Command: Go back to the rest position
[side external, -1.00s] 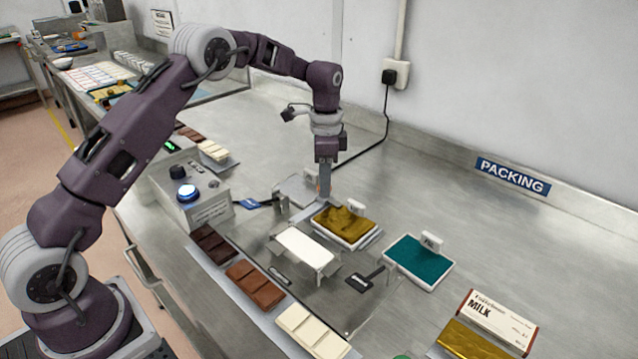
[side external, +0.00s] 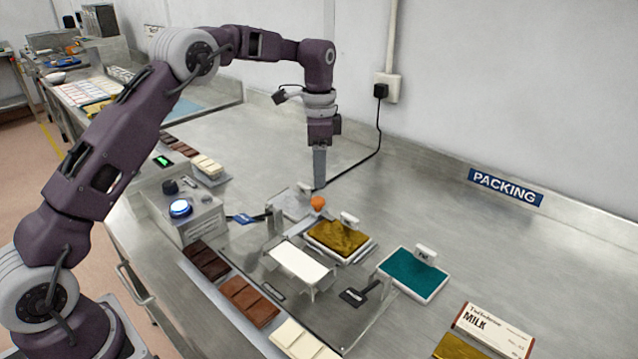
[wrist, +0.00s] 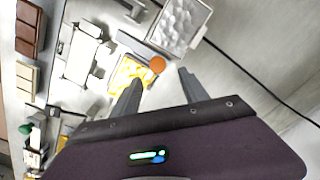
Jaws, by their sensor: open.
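My gripper (side external: 319,186) hangs pointing down above the bench, behind the gold-topped tray (side external: 325,236). It is open, and in the wrist view its two fingers (wrist: 160,82) stand apart with nothing between them. A small orange ball-like piece (side external: 318,203) sits below the fingertips, apart from them. It also shows in the wrist view (wrist: 157,64), beside the gold tray and near the silver foil-like tray (wrist: 206,12).
A white panel on a clear stand (side external: 298,262), a teal tray (side external: 440,276) and a control box with a blue-lit button (side external: 180,208) stand nearby. Chocolate bars (side external: 250,301) line the front. The bench (side external: 430,190) toward the PACKING sign (side external: 505,187) is clear.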

